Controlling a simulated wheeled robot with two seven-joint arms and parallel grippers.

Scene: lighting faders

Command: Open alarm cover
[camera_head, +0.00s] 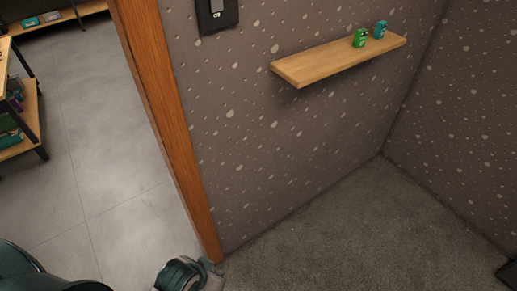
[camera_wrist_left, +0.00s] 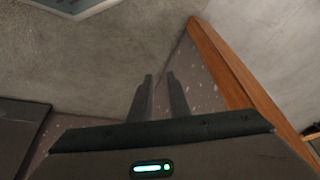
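A dark wall plate with a grey panel (camera_head: 218,14) is at the top edge of the head view, cut off by the frame. I cannot tell whether it is the alarm or its cover. Part of my left arm shows at the bottom left of the head view, well below the plate; its fingertips are not clear there. In the left wrist view my left gripper (camera_wrist_left: 159,76) has its two fingers apart with nothing between them. The wall plate is not recognisable in the wrist view. My right gripper is not in view.
A wooden post (camera_head: 165,120) edges the speckled wall on the left. A wooden shelf (camera_head: 335,62) holds a green can (camera_head: 360,38) and a blue can (camera_head: 380,29). A storage rack (camera_head: 22,120) stands at far left. The carpet below the shelf is clear.

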